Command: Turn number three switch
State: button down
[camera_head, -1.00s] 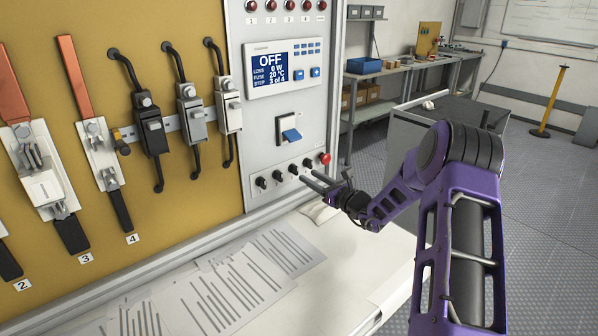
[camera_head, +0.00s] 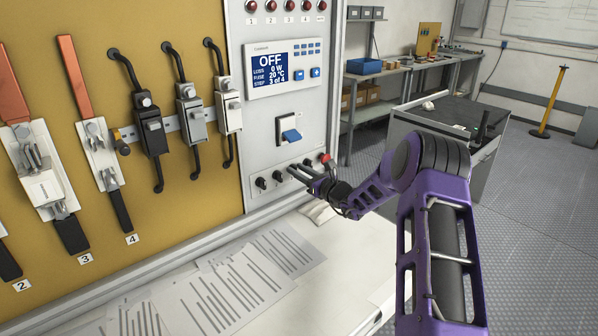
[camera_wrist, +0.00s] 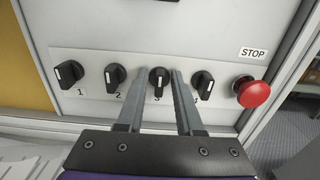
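The number three switch (camera_wrist: 159,79) is a black rotary knob with a white mark, on the pale panel strip. In the wrist view it shows between the two fingers of my gripper (camera_wrist: 158,76), one finger on each side. The fingers are apart, with small gaps to the knob; contact and exact depth cannot be told. The label "3" below it is partly visible. In the head view my gripper (camera_head: 298,174) is at the row of knobs, its fingers hiding part of it.
Switch 1 (camera_wrist: 68,74) and switch 2 (camera_wrist: 115,77) sit to the left, switch 4 (camera_wrist: 203,83) close on the right. A red STOP button (camera_wrist: 252,92) is farther right. Papers (camera_head: 230,290) lie on the bench.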

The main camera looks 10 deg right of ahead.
jog(key=shift+m, duration=0.3)
jog(key=m+p, duration=0.1)
jog(key=m, duration=0.1)
jog(key=m+p, duration=0.1)
jog(key=m, duration=0.2)
jog(key=m+p, duration=0.2)
jog(key=m, duration=0.1)
jog(key=shift+w+d, duration=0.15)
jog(key=shift+d, duration=0.15)
jog(key=shift+f+m+p, duration=0.15)
jog(key=shift+m+p, duration=0.5)
jog(key=shift+m, duration=0.95)
jog(key=c, duration=0.9)
grip_release()
